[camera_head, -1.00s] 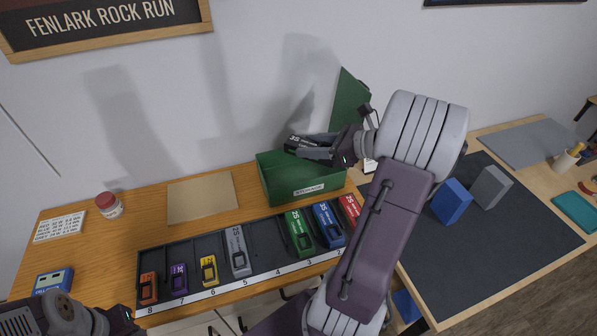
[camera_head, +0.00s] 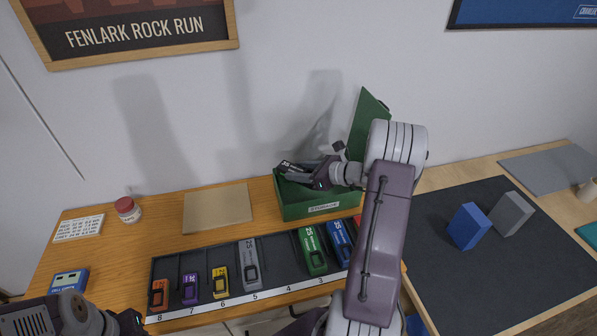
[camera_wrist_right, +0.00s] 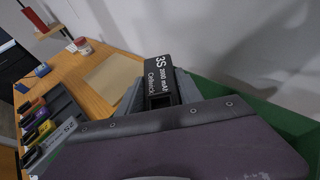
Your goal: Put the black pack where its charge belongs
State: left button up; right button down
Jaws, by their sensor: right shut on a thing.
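The black pack (camera_wrist_right: 160,80) is marked 3S 2200 mAh in the right wrist view, though the print is small. My right gripper (camera_head: 296,172) is shut on it and holds it over the left part of the open green box (camera_head: 309,204). In the head view the black pack (camera_head: 287,166) shows only its end past the fingers. The numbered rack (camera_head: 276,290) holds orange, purple, yellow, grey, green and blue packs in separate slots. The slot above number 4 (camera_head: 283,262) looks empty. My left gripper (camera_head: 130,322) is at the bottom left edge; its fingers are mostly out of view.
A blue meter (camera_head: 69,282), a white printed card (camera_head: 79,228) and a red-lidded jar (camera_head: 127,209) stand on the left of the wooden table. A tan board (camera_head: 217,208) lies behind the rack. Blue (camera_head: 468,226) and grey (camera_head: 511,213) blocks stand on the dark mat at right.

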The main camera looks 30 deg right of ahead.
jog(key=shift+f, duration=0.2)
jog(key=shift+a, duration=0.1)
jog(key=shift+f+b, duration=0.6)
jog(key=c, duration=0.8)
grip_release()
jog(key=shift+r, duration=0.2)
